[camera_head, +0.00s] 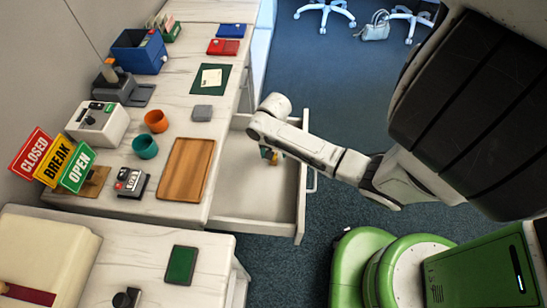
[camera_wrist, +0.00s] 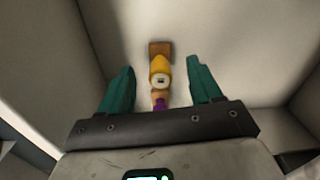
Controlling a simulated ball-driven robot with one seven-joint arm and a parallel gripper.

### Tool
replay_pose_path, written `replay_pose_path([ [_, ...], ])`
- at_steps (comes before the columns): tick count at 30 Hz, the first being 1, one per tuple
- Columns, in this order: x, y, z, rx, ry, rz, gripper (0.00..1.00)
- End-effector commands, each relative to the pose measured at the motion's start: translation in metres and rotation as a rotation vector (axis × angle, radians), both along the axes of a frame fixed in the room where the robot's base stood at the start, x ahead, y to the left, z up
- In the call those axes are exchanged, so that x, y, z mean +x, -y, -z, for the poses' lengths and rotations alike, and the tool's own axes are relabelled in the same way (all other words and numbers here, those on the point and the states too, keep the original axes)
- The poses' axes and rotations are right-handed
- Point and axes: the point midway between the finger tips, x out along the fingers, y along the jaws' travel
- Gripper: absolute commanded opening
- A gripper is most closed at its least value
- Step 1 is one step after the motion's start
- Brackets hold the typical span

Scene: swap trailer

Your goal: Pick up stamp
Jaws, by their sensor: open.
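The likely stamp, a small upright-looking piece with a brown block, a yellow middle and a purple part, lies inside the open drawer. It shows in the wrist view (camera_wrist: 160,68) between my fingers, and a small part of it shows in the head view (camera_head: 274,158). My gripper (camera_wrist: 159,66) has two teal fingers, spread wide, one on each side of it with clear gaps. In the head view my gripper (camera_head: 266,153) reaches down into the drawer, and my arm hides most of it.
The desk (camera_head: 170,205) holds a wooden tray (camera_head: 186,168), two cups, signs (camera_head: 56,160) and devices. A green pad (camera_head: 181,265) lies on the nearer desk. Blue carpet is open to the right.

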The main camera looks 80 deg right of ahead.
Motion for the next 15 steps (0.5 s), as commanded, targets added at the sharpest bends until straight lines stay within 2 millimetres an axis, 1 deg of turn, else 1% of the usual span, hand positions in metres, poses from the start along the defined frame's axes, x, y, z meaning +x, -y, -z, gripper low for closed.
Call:
replay_pose_path([
  [1,-0.001,0.000,0.008,0.000,-0.004,-0.002,0.64],
  [3,0.000,0.000,0.018,0.000,-0.003,-0.001,0.64],
  [6,0.000,0.000,0.026,0.001,-0.001,-0.001,0.64],
  [14,0.000,-0.001,0.029,0.001,0.000,0.000,0.64],
  [15,0.000,-0.001,0.029,0.001,0.000,0.000,0.62],
])
